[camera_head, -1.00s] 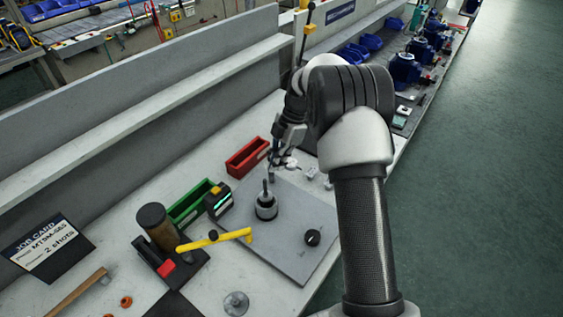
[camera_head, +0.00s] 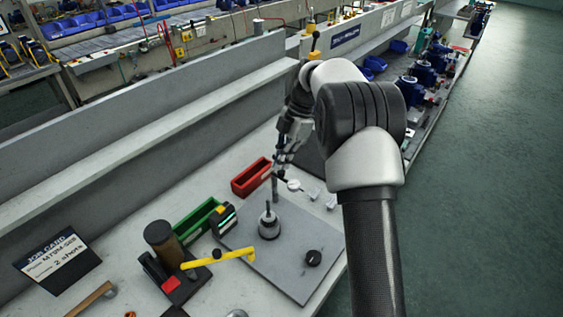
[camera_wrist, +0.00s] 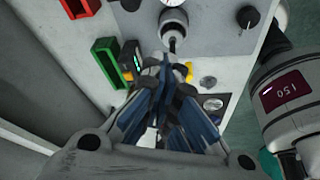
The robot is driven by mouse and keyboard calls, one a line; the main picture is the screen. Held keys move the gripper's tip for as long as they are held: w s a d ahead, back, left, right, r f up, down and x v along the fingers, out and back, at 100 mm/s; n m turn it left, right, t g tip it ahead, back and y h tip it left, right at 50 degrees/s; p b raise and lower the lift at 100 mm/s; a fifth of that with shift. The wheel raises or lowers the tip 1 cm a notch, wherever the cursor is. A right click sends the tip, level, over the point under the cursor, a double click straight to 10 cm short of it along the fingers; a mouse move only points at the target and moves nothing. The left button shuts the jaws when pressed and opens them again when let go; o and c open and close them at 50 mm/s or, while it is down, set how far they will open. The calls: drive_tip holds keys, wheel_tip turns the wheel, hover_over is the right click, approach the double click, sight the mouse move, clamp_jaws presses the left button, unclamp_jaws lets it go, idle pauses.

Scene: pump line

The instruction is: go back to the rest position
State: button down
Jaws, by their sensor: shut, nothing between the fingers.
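My gripper (camera_head: 279,172) hangs over the bench at the far side of the grey plate, near the red bin. Its fingers are together with nothing between them, and they point down. In the wrist view my gripper (camera_wrist: 160,92) shows as blue-grey fingers in the lower middle. A metal cylinder with an upright stem (camera_head: 269,226) stands on the grey plate (camera_head: 295,275), in front of my gripper and apart from it. The same cylinder shows at the top of the wrist view (camera_wrist: 174,20).
A red bin (camera_head: 251,178), a green bin (camera_head: 196,222), a small device with a green light (camera_head: 224,219), a yellow-handled tool (camera_head: 218,258) and a black knob (camera_head: 313,258) are close by. A job card (camera_head: 57,261) stands at left. A grey shelf wall (camera_head: 150,120) runs behind the bench.

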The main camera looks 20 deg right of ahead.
drive_tip(key=s+a+r+m+t+h, duration=0.1)
drive_tip(key=s+a+r+m, duration=0.1)
drive_tip(key=s+r+m, duration=0.45)
drive_tip(key=s+a+r+m+t+h, duration=0.1)
drive_tip(key=s+a+r+m, duration=0.2)
drive_tip(key=s+r, duration=0.55)
drive_tip(key=s+a+f+m+t+h, duration=0.1)
drive_tip(key=s+f+m+t, duration=0.2)
drive_tip(key=s+m, duration=0.8)
drive_tip(key=s, duration=0.9)
drive_tip(key=shift+s+a+f+h, duration=0.15)
drive_tip(key=shift+s+a+h, duration=0.05)
drive_tip(key=shift+h, duration=0.2)
